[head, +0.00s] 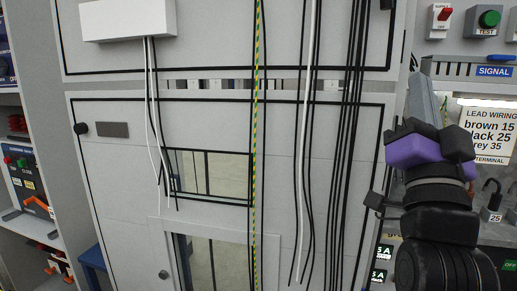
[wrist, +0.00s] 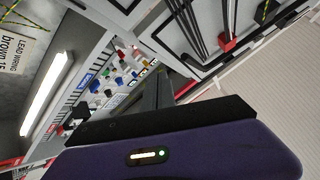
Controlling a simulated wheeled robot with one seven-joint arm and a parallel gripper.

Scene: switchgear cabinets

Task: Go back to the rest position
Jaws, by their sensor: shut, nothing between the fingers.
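My gripper (head: 422,82) is in the right part of the head view, with a purple and black body and grey fingers pointing up. It is in front of the right edge of the grey cabinet door (head: 120,180) and the panel beside it. In the wrist view the fingers (wrist: 163,78) show beyond the purple housing, close together and empty. I see no contact between the gripper and anything; the exact gap to the panel is hard to tell.
Black, white and yellow-green cables (head: 256,150) hang in front of the cabinet. Shelves with red and black devices (head: 25,165) stand at left.

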